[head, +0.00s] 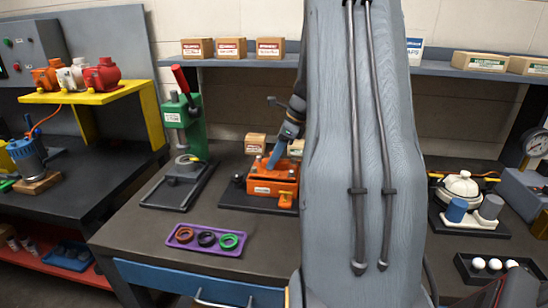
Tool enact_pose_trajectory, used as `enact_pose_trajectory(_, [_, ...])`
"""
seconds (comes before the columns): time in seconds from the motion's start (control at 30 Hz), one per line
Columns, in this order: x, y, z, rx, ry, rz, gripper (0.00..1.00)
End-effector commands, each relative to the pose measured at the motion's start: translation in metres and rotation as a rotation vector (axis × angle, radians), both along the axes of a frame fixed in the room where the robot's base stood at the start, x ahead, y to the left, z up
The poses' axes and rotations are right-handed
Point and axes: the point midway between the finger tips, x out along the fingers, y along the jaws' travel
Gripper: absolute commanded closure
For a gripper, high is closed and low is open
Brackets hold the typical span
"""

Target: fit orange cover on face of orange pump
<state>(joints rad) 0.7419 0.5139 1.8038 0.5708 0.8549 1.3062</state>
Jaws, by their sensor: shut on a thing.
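The orange pump (262,188) sits on a dark base plate on the workbench, just left of my large grey arm link. My gripper (271,164) comes down from the upper right, its blue fingers at the top of the pump. It is shut on an orange piece, which I take for the orange cover; the piece blends with the pump, so its outline and whether it touches the face cannot be told. My arm link hides what lies right of the pump.
A green press (183,120) with a red lever stands left of the pump. A purple tray (207,240) with several rings lies in front. Small boxes (254,143) stand behind. A white pump (463,187) is at the right. Some bench between tray and pump is clear.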

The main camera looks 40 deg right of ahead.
Motion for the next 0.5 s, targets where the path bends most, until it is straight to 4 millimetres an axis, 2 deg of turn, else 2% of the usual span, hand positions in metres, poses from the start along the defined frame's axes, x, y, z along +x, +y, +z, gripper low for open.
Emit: enact_pose_trajectory(0.5, [0.0006, -0.0005, -0.0091, -0.001, -0.002, -0.001, 1.00])
